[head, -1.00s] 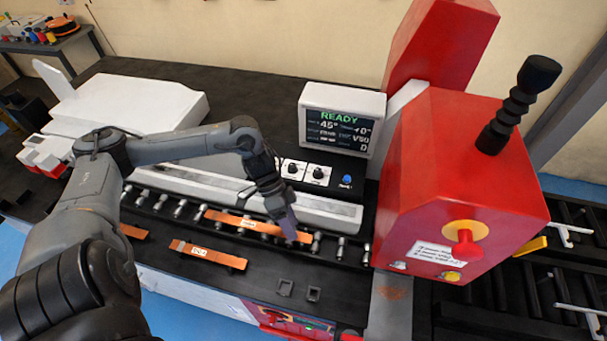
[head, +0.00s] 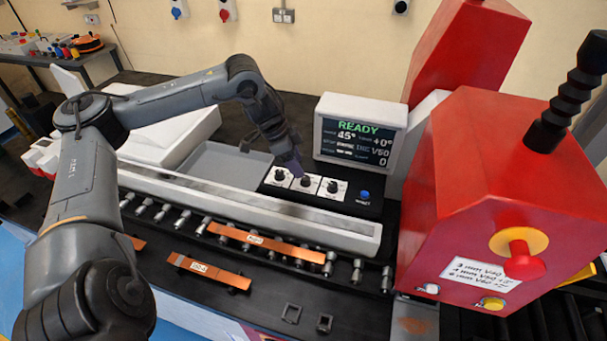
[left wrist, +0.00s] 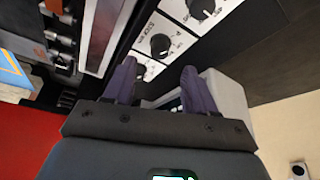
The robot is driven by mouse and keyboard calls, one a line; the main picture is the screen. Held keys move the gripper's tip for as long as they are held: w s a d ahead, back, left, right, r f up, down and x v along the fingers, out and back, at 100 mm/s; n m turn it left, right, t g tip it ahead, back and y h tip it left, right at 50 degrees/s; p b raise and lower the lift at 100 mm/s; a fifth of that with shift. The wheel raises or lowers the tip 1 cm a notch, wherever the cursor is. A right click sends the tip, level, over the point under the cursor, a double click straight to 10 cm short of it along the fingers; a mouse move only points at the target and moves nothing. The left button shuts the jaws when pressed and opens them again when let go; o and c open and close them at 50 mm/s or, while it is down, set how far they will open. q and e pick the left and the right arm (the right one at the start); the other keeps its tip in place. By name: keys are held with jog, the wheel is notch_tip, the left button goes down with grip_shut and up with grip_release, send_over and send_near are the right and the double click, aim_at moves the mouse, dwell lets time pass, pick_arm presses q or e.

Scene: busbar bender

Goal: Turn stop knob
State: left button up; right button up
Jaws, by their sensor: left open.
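Three black knobs sit in a row on white plates on the control panel below the screen: a left knob (head: 279,174), a middle knob (head: 305,181) and a right knob (head: 332,187). My left gripper (head: 296,170) is over the panel, close to the left and middle knobs. In the left wrist view its fingers (left wrist: 159,66) are apart and empty. One knob (left wrist: 160,44) shows just beyond the fingertips, another (left wrist: 202,8) farther off, and the third partly between the fingers (left wrist: 140,71). Contact cannot be told. My right gripper is out of view.
The screen (head: 359,138) reading READY stands just behind the panel. A blue button (head: 364,194) is right of the knobs. The large red machine housing (head: 510,180) rises at the right.

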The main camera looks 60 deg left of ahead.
aim_at(305, 178)
pick_arm(q)
jog(key=shift+x, duration=1.55)
jog(key=shift+w+f, duration=0.1)
jog(key=shift+f, duration=0.6)
jog(key=shift+w+d+f+b, duration=0.25)
jog(key=shift+w+f+b, duration=0.05)
jog(key=shift+f+b, duration=0.15)
jog(key=c, duration=1)
